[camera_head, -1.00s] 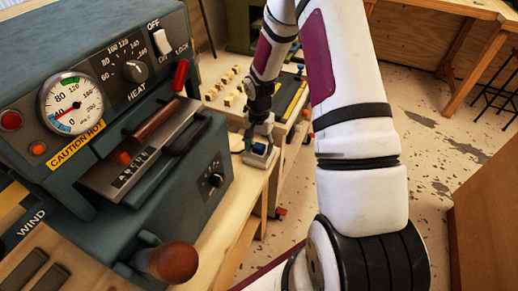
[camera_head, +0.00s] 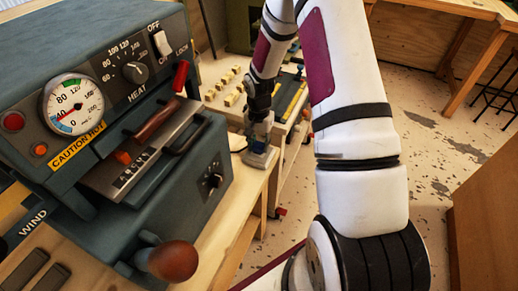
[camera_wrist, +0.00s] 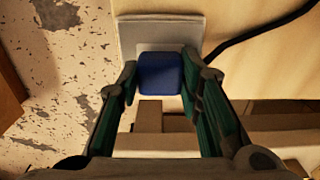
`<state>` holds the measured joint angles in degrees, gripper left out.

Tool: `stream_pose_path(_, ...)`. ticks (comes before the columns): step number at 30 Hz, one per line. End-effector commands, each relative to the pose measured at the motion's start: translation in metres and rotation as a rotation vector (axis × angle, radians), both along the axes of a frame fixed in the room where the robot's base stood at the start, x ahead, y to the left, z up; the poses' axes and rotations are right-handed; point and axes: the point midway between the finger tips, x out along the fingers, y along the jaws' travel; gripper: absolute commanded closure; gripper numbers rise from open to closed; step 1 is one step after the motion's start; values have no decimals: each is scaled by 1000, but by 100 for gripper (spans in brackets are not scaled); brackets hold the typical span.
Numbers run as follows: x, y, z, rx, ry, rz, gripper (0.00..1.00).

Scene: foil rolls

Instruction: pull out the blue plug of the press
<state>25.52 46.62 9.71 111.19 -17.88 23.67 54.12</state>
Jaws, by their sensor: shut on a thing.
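The blue plug (camera_wrist: 160,74) of the press sits between the two green-padded fingers of my gripper (camera_wrist: 160,66) in the wrist view. My gripper is shut on it. A grey socket box (camera_wrist: 133,34) with a paler front is right behind the plug; I cannot tell whether the plug is still seated in it. In the head view my gripper (camera_head: 259,142) points down at the bench edge beside the press, over the small pale socket box (camera_head: 262,160). The plug is too small and covered there to make out clearly.
The blue-grey press (camera_head: 90,60) with dial, knobs and red-brown handles fills the left. A black cable (camera_wrist: 258,28) runs right from near the socket in the wrist view. A bench with small wooden blocks (camera_head: 233,88) stands behind. Speckled floor (camera_head: 430,150) lies open right.

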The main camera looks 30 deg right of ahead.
Motion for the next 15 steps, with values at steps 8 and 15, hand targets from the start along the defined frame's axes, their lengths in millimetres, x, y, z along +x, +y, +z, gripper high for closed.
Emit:
stream_pose_path(8, 0, 0, 11, 0, -2, 0, 100)
stream_pose_path(15, 0, 0, 20, 0, -2, 1, 100)
